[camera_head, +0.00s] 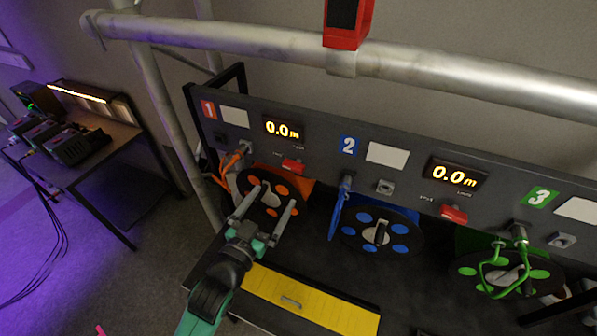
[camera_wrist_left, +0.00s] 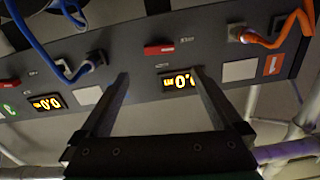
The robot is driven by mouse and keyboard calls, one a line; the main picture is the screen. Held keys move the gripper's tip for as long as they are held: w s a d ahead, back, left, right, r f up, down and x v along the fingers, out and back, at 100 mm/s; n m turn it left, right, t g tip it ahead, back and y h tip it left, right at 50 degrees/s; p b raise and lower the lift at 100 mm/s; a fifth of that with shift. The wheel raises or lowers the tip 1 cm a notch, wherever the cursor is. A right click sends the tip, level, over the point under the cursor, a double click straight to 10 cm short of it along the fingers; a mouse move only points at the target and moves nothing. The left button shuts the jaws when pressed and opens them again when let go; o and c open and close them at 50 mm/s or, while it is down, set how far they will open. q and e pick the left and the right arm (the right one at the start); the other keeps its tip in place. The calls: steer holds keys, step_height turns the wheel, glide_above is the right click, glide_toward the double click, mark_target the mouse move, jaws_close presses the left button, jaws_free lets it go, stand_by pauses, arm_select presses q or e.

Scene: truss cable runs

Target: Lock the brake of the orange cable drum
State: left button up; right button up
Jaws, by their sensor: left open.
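The orange cable drum (camera_head: 282,188) lies on the dark bench below the panel sign 1, its black-and-orange face upward. A pale crank or handle (camera_head: 270,197) shows on its face, between the fingers in the picture. My left gripper (camera_head: 275,194) is open over the drum, its two grey fingers apart and pointing toward the panel; I cannot tell if it touches the drum. In the left wrist view the open fingers (camera_wrist_left: 162,75) frame the panel, with nothing between them. A red switch (camera_head: 292,166) sits on the panel above the drum; it also shows in the left wrist view (camera_wrist_left: 158,50).
A blue drum (camera_head: 405,243) and a green drum (camera_head: 466,268) stand to the right. Orange cable (camera_head: 232,160) hangs left of the drum. A yellow strip (camera_head: 330,308) lies along the bench front. A truss pipe (camera_head: 240,40) crosses above the panel.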

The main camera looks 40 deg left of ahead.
mark_target(292, 167)
arm_select(q)
steer(key=x, duration=1.1)
steer(key=shift+w+a, duration=0.1)
steer(key=shift+w, duration=0.2)
steer(key=shift+c, duration=0.2)
steer(key=shift+r, duration=0.1)
steer(key=c, duration=1.3)
steer(key=shift+o, duration=0.2)
